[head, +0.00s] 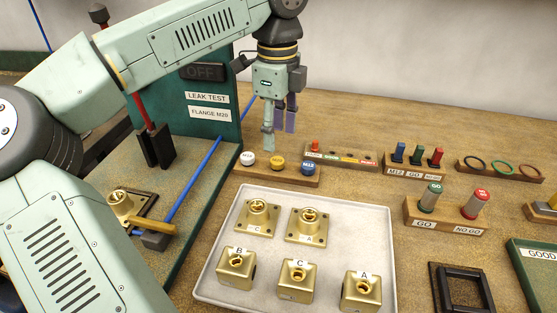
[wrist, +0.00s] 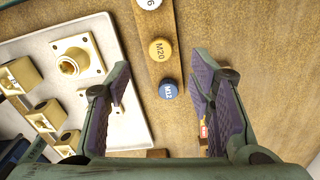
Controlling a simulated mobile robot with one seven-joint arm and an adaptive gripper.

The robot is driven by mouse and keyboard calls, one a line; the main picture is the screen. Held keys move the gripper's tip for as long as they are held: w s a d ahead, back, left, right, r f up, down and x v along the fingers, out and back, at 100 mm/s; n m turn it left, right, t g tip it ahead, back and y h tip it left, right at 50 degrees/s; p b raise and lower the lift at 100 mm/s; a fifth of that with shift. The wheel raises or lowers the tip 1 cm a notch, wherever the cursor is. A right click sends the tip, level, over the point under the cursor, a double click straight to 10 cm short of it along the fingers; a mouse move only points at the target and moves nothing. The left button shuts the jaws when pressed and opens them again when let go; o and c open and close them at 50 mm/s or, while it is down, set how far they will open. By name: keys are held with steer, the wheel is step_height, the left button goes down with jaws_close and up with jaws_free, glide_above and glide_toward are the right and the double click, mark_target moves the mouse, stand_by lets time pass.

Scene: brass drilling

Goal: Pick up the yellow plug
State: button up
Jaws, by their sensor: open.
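The yellow plug (head: 277,162) sits in a wooden rack (head: 262,174) between a white plug (head: 248,158) on its left and a blue plug (head: 308,168) on its right. In the wrist view the yellow plug (wrist: 160,50) reads M20, and the blue plug (wrist: 168,89) lies below it in the picture. My gripper (head: 279,136) is open and empty, pointing down above the rack, its fingers apart from the plugs. In the wrist view my gripper (wrist: 160,75) has one finger on each side of the rack line.
A white tray (head: 212,283) of brass parts stands in front of the rack. A second rack (head: 325,159) with an orange plug stands just to the right. The green leak test panel (head: 222,122) and a blue rod (head: 193,177) are on the left.

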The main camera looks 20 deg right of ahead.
mark_target(277, 160)
steer(key=shift+f+p, duration=1.05)
steer(key=shift+f, duration=2.35)
steer(key=c, duration=1.1)
steer(key=shift+o, duration=0.2)
